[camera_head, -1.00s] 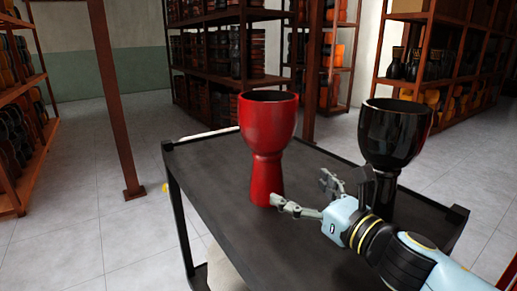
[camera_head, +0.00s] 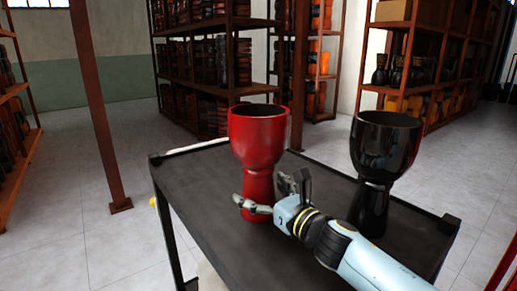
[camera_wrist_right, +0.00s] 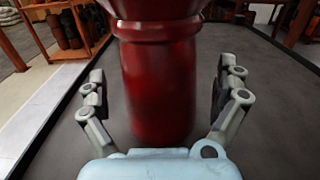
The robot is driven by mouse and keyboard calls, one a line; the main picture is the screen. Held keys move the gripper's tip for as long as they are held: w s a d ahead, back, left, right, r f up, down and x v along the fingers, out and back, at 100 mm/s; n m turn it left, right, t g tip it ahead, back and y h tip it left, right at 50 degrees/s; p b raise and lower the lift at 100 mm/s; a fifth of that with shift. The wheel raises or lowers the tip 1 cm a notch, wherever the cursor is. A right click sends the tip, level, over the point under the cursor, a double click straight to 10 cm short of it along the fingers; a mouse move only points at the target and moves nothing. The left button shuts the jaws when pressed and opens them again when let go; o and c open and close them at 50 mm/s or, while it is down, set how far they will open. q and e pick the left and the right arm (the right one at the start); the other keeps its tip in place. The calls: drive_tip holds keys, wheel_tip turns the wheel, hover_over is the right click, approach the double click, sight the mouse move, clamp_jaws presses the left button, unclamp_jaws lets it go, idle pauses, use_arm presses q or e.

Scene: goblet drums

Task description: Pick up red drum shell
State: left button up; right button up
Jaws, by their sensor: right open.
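The red drum shell (camera_head: 258,135) is goblet-shaped and stands upright on the dark cart top, wide cup up. My right gripper (camera_head: 262,198) is at its lower stem, coming from the front right. In the right wrist view the red stem (camera_wrist_right: 160,85) stands between the two open fingers (camera_wrist_right: 162,100), with a gap on each side. The drum's cup is cut off at the top of that view. My left gripper does not show.
A black goblet drum shell (camera_head: 383,150) stands upright on the cart, to the right of the red one and close to my right arm. The dark cart top (camera_head: 200,185) is clear at left. Shelves of drums (camera_head: 215,60) stand behind.

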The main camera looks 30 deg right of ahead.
drive_tip(key=shift+w+a, duration=0.1)
drive_tip(key=shift+w, duration=0.55)
drive_tip(key=c, duration=1.7)
